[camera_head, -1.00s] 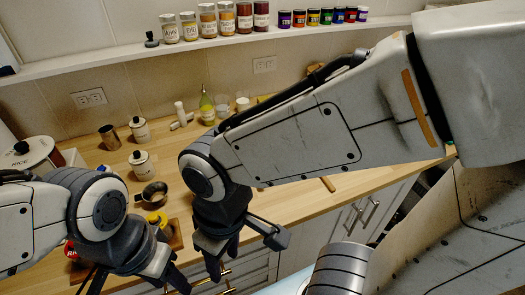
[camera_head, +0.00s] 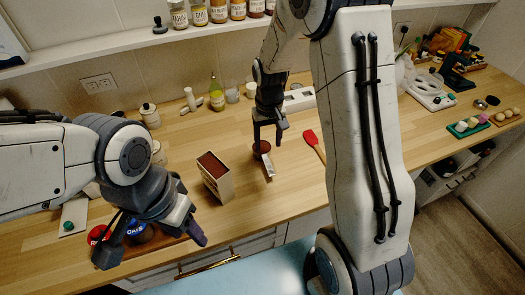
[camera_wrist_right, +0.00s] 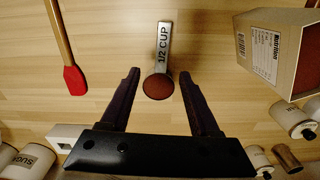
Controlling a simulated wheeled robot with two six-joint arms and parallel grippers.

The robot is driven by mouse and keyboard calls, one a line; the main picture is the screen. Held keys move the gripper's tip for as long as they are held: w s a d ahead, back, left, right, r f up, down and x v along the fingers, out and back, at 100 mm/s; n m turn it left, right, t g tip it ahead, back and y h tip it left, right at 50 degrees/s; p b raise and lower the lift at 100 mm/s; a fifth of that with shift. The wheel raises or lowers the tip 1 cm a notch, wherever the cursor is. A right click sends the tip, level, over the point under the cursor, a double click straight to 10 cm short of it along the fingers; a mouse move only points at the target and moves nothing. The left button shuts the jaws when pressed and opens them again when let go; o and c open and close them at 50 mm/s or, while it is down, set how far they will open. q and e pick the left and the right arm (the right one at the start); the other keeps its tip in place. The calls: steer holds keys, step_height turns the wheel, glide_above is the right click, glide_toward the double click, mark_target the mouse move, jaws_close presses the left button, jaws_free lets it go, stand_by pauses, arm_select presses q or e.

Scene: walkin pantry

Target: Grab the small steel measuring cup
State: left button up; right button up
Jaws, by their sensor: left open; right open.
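The measuring cup (camera_wrist_right: 158,88) lies on the wooden counter, a small round bowl showing reddish-brown inside. Its silver handle (camera_wrist_right: 164,42), marked "1/2 CUP", points away from my gripper in the right wrist view. In the head view the cup (camera_head: 262,147) is in the middle of the counter, its handle toward the front edge. My right gripper (camera_wrist_right: 158,74) is open and points down over it. The cup appears between the two fingers, with gaps on both sides; contact is not visible. My left gripper (camera_head: 152,245) is open at the front left, away from the cup.
An open box (camera_head: 216,178) stands left of the cup. A red spatula (camera_head: 314,145) lies to its right. Jars with red and blue lids (camera_head: 137,232) sit by my left gripper. A bottle (camera_head: 216,95) and canisters (camera_head: 150,116) stand behind. Clear counter lies beyond the spatula.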

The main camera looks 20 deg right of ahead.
mark_target(267, 162)
step_height(267, 162, down, 4)
steer(key=shift+a+f+p, duration=0.1)
steer(key=shift+p, duration=0.2)
steer(key=f+p, duration=0.1)
steer(key=f, duration=0.1)
steer(key=f+p, duration=0.1)
steer(key=f, duration=0.1)
steer(key=shift+s+f, duration=0.2)
steer(key=shift+f, duration=0.4)
jaws_close()
stand_by(0.8)
